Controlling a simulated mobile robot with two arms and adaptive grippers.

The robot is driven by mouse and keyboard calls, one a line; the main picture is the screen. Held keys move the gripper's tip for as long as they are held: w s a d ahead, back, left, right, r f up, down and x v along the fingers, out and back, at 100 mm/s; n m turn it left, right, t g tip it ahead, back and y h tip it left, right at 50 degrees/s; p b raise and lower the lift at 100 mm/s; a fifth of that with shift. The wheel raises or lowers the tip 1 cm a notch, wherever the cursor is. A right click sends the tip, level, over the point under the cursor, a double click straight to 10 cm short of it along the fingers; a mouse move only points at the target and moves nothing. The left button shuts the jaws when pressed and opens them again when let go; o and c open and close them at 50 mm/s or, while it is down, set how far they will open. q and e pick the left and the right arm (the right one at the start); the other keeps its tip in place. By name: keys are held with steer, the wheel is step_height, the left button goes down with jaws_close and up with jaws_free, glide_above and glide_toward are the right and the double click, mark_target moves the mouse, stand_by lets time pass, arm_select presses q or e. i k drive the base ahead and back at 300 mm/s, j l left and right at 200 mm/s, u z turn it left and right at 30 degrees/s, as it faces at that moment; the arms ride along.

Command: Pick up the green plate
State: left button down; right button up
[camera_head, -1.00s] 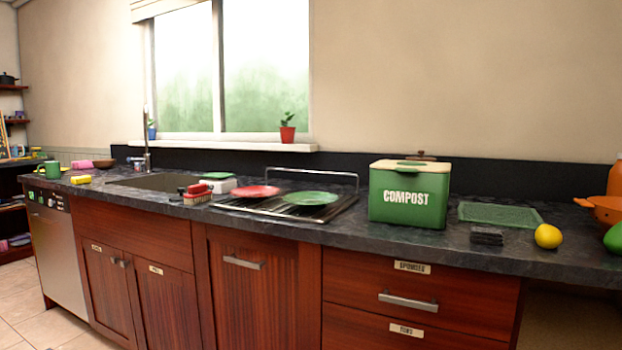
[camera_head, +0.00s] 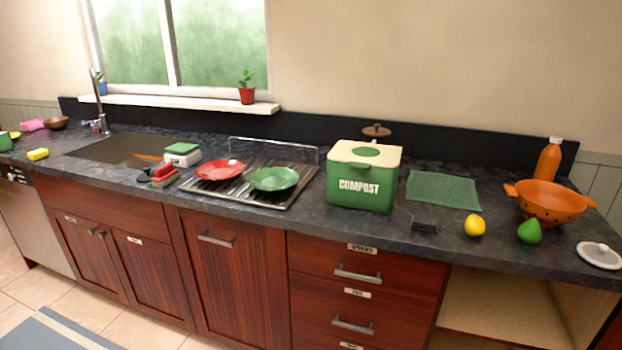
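The green plate (camera_head: 274,179) is a shallow round dish lying on the metal drying rack (camera_head: 238,201) on the dark countertop. A red plate (camera_head: 220,169) lies just to its left on the same rack. The green compost bin (camera_head: 362,187) stands to the right of the green plate, with a gap between them. Neither of my grippers shows in the head view.
A sink (camera_head: 125,149), a scrub brush (camera_head: 160,177) and a white box with a green top (camera_head: 183,155) are left of the rack. Right of the bin are a green mat (camera_head: 442,190), a lemon (camera_head: 474,225), a green fruit (camera_head: 529,232) and an orange colander (camera_head: 548,202).

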mark_target(270, 178)
steer(key=i+j+z, duration=0.3)
steer(key=j+z, duration=0.3)
steer(key=i+j+z, duration=0.15)
steer(key=j+z, duration=0.15)
steer(key=j, duration=0.25)
